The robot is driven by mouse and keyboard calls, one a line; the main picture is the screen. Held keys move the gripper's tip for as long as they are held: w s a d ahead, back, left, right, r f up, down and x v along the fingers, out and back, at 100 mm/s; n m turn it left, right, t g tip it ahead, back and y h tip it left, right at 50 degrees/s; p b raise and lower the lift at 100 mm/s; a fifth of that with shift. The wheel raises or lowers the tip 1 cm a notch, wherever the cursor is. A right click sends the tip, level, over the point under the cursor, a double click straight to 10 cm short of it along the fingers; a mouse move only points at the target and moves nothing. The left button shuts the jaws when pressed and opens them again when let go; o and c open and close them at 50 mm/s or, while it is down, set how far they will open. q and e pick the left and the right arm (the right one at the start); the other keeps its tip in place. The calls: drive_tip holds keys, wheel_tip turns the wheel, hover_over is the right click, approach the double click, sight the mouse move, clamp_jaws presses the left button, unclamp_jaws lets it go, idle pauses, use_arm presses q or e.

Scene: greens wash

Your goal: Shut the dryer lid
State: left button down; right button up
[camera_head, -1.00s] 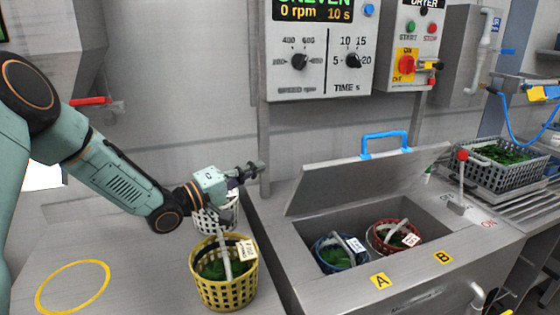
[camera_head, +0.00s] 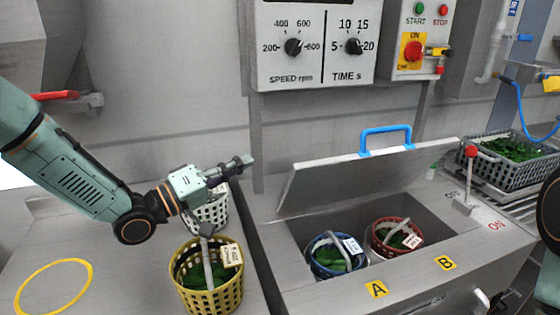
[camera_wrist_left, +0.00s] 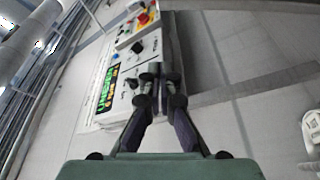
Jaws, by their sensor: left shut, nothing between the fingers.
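The dryer lid (camera_head: 372,176) stands open, tilted up at the back of the dryer, with a blue handle (camera_head: 386,138) on its top edge. In the dryer's open well sit a blue basket (camera_head: 338,256) by label A and a red basket (camera_head: 398,238) by label B, both holding greens. My left gripper (camera_head: 246,161) is shut and empty, left of the lid and apart from it, above the white basket. In the left wrist view its fingers (camera_wrist_left: 152,85) are together, pointing towards the control panel (camera_wrist_left: 125,75). My right gripper is not in view.
A yellow basket (camera_head: 207,283) of greens and a white basket (camera_head: 208,212) stand left of the dryer. A red-knobbed lever (camera_head: 468,180) stands to the right, before a grey crate (camera_head: 505,165) of greens. The speed and time panel (camera_head: 315,45) hangs above.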

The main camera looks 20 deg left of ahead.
use_arm(q)
drive_tip(key=w+d+b, duration=0.1)
drive_tip(key=w+d, duration=0.3)
drive_tip(key=d, duration=0.4)
drive_tip(key=shift+f, duration=0.35)
drive_tip(key=shift+w, duration=0.2)
